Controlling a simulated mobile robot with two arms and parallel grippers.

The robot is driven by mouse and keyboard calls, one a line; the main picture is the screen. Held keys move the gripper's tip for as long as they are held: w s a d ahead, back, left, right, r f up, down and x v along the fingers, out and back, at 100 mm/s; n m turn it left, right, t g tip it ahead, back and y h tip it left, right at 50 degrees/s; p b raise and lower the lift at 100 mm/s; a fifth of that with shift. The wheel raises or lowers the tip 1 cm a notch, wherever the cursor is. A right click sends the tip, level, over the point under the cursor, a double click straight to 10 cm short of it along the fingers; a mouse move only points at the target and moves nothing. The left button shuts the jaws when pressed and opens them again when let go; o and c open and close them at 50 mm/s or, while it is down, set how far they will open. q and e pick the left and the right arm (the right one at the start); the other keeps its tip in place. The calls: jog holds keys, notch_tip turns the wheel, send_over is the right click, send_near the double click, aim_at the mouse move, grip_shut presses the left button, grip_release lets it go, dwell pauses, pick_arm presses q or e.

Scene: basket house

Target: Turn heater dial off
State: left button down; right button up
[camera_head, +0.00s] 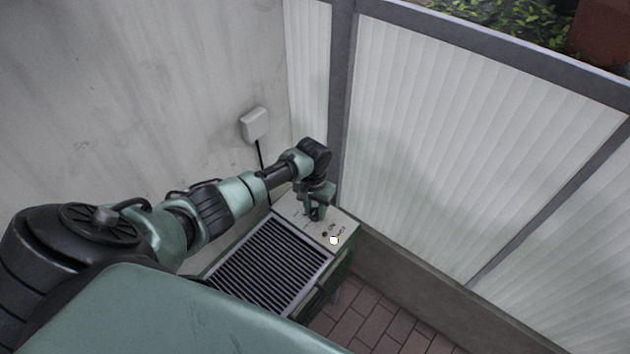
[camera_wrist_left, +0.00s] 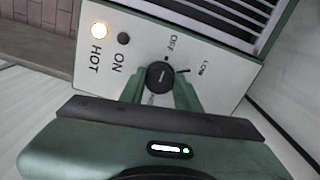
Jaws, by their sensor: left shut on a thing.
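The heater (camera_head: 272,262) stands in the corner, with a dark slatted grille and a pale control panel (camera_head: 288,205) on top. In the left wrist view its black round dial (camera_wrist_left: 159,77) sits by the printed words OFF and LOW. My left gripper (camera_head: 314,212) reaches down over the panel. In the left wrist view its green fingers (camera_wrist_left: 160,92) are shut on the dial, one on each side. Where the dial's pointer mark stands I cannot tell. A lamp (camera_wrist_left: 99,30) by the word HOT glows. My right gripper is not in view.
A white wall box (camera_head: 254,123) with a black cord is on the wall behind the heater. Ribbed translucent panels (camera_head: 470,140) in a grey frame close off the right side. Brick floor (camera_head: 372,318) is clear in front of the heater.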

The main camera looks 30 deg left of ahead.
aim_at(315, 211)
pick_arm(q)
jog(key=shift+w+r, duration=0.15)
jog(key=c, duration=1)
grip_release()
notch_tip(315, 211, up, 8)
jog(key=shift+a+f, duration=0.15)
